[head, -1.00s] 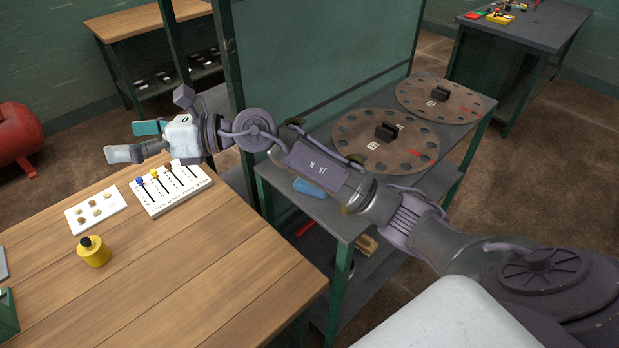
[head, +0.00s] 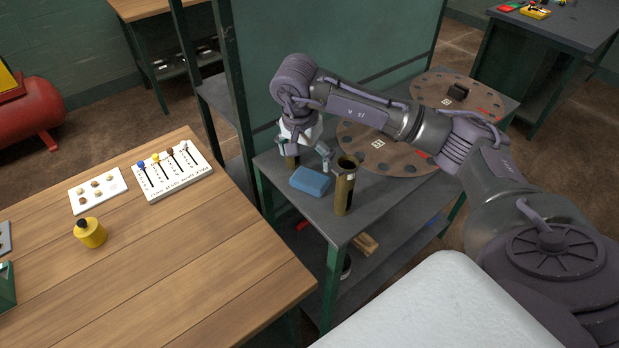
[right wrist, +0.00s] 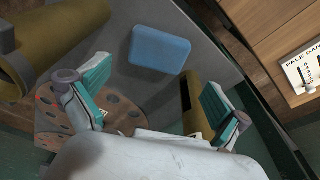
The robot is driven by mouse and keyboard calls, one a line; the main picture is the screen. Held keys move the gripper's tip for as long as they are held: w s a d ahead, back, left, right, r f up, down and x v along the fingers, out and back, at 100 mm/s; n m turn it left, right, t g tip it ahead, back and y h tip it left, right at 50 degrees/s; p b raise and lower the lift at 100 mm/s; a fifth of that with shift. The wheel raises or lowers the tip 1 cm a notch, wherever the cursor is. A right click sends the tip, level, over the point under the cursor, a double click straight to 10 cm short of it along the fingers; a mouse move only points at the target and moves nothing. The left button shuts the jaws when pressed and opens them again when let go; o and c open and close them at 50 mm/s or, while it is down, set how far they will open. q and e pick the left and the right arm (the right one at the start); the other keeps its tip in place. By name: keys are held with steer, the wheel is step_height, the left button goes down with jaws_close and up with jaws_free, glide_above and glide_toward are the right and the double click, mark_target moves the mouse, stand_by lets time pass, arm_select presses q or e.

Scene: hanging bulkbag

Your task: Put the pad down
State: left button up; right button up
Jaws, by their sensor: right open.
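A blue pad (head: 310,182) lies on the grey top of the cart (head: 300,212), near its left front part. My right gripper (head: 307,156) is just behind and above the pad, pointing down over the cart. The right wrist view shows its two teal-lined fingers (right wrist: 155,95) spread wide with nothing between them. In that view the pad (right wrist: 160,50) lies beyond the fingertips, apart from them. My left gripper is in neither view.
An olive tube (head: 344,188) stands right of the pad, and another (head: 292,158) is partly hidden by my gripper. Brown discs with holes (head: 385,160) lie further back. A wooden table (head: 170,265) is at left.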

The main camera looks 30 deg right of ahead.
mark_target(310, 178)
steer(key=f, duration=0.2)
steer(key=shift+w+d+f, duration=0.1)
steer(key=shift+d+f, duration=0.15)
steer(key=shift+f, duration=0.1)
steer(key=shift+f+p, duration=0.25)
steer(key=shift+p, duration=0.2)
steer(key=f+p, duration=0.1)
steer(key=f, duration=0.2)
steer(key=shift+w+d+f+p, duration=0.1)
steer(key=shift+d+f+p, duration=0.2)
steer(key=shift+d+p, duration=0.1)
steer(key=shift+d+f, duration=0.1)
steer(key=shift+f, duration=0.35)
steer(key=shift+w, duration=0.1)
steer(key=c, duration=0.8)
